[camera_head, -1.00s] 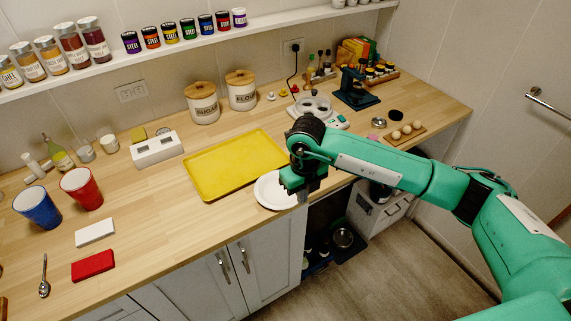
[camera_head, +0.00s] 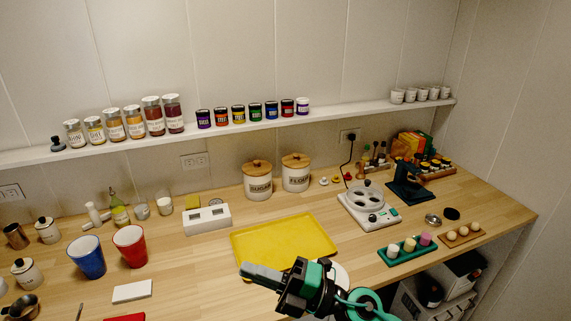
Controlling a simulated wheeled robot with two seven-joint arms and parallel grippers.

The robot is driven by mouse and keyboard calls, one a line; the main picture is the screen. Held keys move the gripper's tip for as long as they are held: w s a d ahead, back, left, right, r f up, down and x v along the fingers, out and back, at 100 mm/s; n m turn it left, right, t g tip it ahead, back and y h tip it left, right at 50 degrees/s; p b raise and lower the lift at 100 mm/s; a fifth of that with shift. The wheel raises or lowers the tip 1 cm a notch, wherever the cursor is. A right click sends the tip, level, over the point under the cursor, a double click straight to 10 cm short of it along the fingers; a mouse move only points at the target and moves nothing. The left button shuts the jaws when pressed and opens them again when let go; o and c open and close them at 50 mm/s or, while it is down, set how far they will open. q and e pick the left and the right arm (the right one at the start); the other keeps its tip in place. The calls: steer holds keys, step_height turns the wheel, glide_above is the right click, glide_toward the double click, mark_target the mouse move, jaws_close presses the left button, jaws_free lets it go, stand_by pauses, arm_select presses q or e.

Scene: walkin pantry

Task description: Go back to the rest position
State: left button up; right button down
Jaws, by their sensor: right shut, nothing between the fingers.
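My right gripper (camera_head: 263,275) shows at the bottom centre, its grey fingers pointing left. The fingers are shut with nothing between them. It appears in front of the near edge of the yellow tray (camera_head: 285,239) and covers part of the white plate (camera_head: 340,274); I cannot tell its exact height above the counter. My right arm behind it is cut off by the bottom edge. My left gripper is not in view.
The wooden counter (camera_head: 195,262) holds a red cup (camera_head: 130,246), a blue cup (camera_head: 87,257), sugar and flour canisters (camera_head: 257,184), a white appliance (camera_head: 368,207) and a green rack (camera_head: 405,254). A shelf (camera_head: 240,130) of jars runs along the wall.

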steer(key=w+d+m+t+h, duration=0.3)
steer(key=d+m+t+h, duration=0.25)
steer(key=m+t, duration=0.3)
steer(key=w+d+m+t+h, duration=0.3)
steer(key=d+m+t+h, duration=0.3)
steer(key=m, duration=0.4)
steer(key=s+d+f+m+g+h, duration=0.4)
steer(key=d+f+m+h, duration=0.5)
steer(key=d+f+m, duration=0.4)
steer(key=s+d+f+g, duration=0.2)
steer(key=s+f+g, duration=0.45)
steer(key=s, duration=0.35)
steer(key=s+d+f+g, duration=0.2)
steer(key=s+f+g, duration=0.3)
steer(key=s+f, duration=0.4)
step_height(320, 180, down, 31)
steer(key=s+g, duration=0.1)
steer(key=s, duration=0.1)
steer(key=s+d+f+g, duration=0.1)
steer(key=s+d+f, duration=0.2)
steer(key=s+f, duration=1.5)
steer(key=shift+s+f, duration=0.35)
steer(key=shift+s, duration=0.25)
steer(key=shift+a+n, duration=0.1)
steer(key=shift+n, duration=0.15)
